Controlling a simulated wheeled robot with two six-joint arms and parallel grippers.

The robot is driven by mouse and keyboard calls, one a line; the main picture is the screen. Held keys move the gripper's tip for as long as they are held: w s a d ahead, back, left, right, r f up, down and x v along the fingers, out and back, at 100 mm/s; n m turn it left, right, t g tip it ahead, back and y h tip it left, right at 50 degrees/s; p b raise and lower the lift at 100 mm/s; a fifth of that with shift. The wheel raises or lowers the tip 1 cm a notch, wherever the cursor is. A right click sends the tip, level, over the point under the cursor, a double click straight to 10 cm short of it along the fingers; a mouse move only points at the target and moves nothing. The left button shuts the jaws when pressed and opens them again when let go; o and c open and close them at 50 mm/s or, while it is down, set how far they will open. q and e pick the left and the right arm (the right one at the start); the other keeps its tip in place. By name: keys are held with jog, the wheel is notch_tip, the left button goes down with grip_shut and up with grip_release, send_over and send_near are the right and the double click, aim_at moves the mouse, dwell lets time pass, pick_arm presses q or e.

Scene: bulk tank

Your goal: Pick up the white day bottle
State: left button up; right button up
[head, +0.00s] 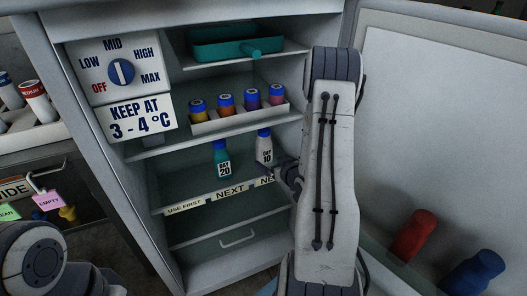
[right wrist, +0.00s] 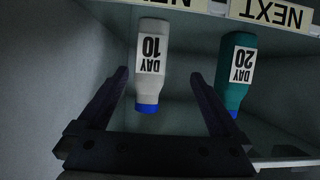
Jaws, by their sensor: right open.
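The white day bottle (head: 264,149), with a blue cap and a "DAY 10" label, stands upright on the fridge's label-fronted shelf. In the right wrist view the white bottle (right wrist: 150,58) appears upside down, between the lines of my two fingers. My right gripper (head: 285,171) is at the right side of that shelf, close to the bottle and partly hidden by my arm. The right wrist view shows the right gripper (right wrist: 159,76) open, its fingers apart; I cannot tell whether they touch the bottle. My left gripper is out of view.
A teal "DAY 20" bottle (head: 222,159) stands left of the white one. Above is a white rack (head: 240,116) of several blue-capped bottles, and a teal tray (head: 215,50) higher up. The shelf's front edge carries labels (head: 230,190). The fridge door (head: 440,130) stands open at right.

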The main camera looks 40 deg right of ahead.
aim_at(267, 153)
jog(key=w, duration=0.1)
jog(key=w+d+f, duration=0.1)
jog(key=w+d+b, duration=0.1)
jog(key=shift+w+d+f, duration=0.15)
jog(key=shift+w+f, duration=0.05)
jog(key=shift+f, duration=0.2)
jog(key=shift+h, duration=0.3)
jog(key=x, duration=0.2)
jog(key=b+x, duration=0.1)
jog(key=x, duration=0.2)
jog(key=shift+w+r, duration=0.2)
jog(key=shift+w, duration=0.3)
jog(key=c, duration=1.4)
jog(key=shift+r, duration=0.1)
grip_shut()
jog(key=shift+r, duration=0.1)
